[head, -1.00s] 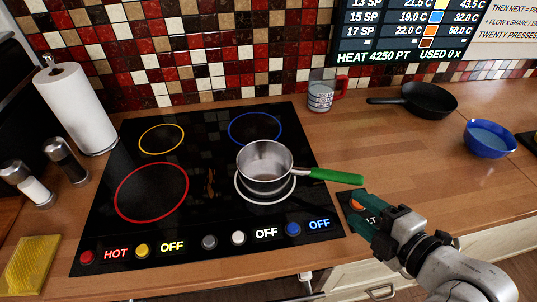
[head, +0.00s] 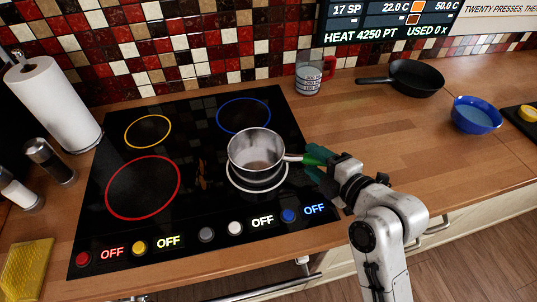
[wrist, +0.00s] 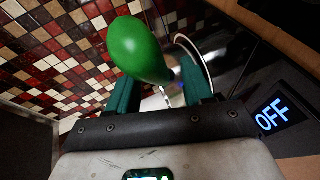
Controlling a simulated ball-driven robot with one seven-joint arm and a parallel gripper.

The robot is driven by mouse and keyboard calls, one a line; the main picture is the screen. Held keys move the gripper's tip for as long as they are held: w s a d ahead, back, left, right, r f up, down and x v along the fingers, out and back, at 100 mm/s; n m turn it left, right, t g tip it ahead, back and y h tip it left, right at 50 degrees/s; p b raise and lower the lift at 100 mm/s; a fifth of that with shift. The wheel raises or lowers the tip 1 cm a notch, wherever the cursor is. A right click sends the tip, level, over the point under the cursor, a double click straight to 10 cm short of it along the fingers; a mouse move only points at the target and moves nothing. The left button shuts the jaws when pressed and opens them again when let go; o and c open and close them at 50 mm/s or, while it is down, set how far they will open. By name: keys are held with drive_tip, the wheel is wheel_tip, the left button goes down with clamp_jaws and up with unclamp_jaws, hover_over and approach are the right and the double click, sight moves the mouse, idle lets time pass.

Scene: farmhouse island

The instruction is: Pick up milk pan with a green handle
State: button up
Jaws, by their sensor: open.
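The milk pan (head: 256,150) is a small steel pan standing upright on the white-ringed burner of the black hob. Its green handle (head: 318,154) points right, toward my gripper. My gripper (head: 314,164) is at the handle, its dark green fingers partly hiding the handle's end. In the wrist view the handle (wrist: 138,48) shows large, above and between the two open fingers (wrist: 162,95). I cannot tell whether a finger touches it. The pan's body is mostly hidden behind the handle in that view.
The hob (head: 205,240) has knobs along its front edge; the red knob's label reads OFF. A measuring cup (head: 308,78), black skillet (head: 412,77) and blue bowl (head: 476,114) stand to the right. Paper towels (head: 54,108) stand left. The counter right of the hob is mostly clear.

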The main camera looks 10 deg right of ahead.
drive_tip(key=shift+w+a+f, duration=0.2)
drive_tip(key=shift+w+a, duration=0.05)
drive_tip(key=shift+w, duration=0.4)
drive_tip(key=shift+c, duration=0.3)
clamp_jaws()
